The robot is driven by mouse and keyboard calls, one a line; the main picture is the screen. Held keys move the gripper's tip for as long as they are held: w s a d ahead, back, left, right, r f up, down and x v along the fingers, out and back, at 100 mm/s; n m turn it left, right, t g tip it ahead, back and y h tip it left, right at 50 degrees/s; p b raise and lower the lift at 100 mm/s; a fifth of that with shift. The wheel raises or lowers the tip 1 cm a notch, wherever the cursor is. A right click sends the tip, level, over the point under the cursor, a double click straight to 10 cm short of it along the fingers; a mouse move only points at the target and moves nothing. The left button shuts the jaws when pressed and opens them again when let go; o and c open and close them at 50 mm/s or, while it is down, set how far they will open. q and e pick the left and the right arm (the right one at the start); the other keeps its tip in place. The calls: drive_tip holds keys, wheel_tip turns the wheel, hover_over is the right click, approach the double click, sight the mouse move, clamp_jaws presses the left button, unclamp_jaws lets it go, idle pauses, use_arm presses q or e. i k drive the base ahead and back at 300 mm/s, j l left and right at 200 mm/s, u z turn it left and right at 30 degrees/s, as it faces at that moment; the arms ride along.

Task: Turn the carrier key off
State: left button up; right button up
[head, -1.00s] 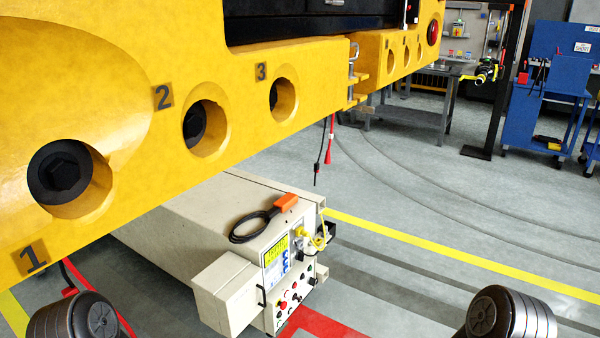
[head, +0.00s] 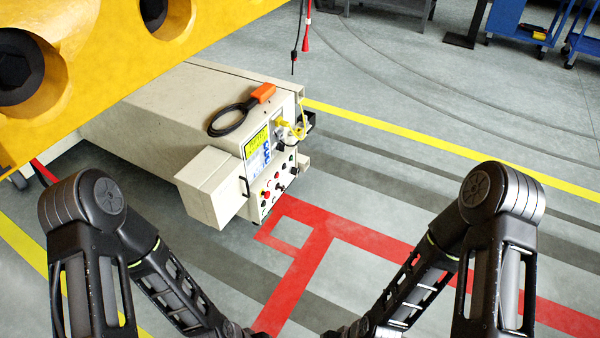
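The carrier (head: 150,110) is a low beige box-shaped vehicle under the yellow structure. Its end panel (head: 270,180) carries several coloured buttons and knobs, a yellow label and a blue label. The key is too small to tell apart among these controls. Both of my arms reach in from the lower left and lower right and run down to the bottom middle edge. My grippers lie beyond the bottom edge and do not show. They are apart from the panel as far as the visible arm links show.
A yellow structure (head: 95,60) with round holes overhangs the carrier at upper left. A black cable loop with an orange connector (head: 262,93) lies on the carrier's top. Red floor lines (head: 330,230) mark open floor in front. Blue carts (head: 520,20) stand far back right.

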sight(292, 170)
drive_tip(key=z, duration=1.1)
drive_tip(key=i, duration=3.45)
drive_tip(key=u, duration=1.25)
drive_tip(key=j, duration=0.65)
drive_tip(key=k, duration=0.05)
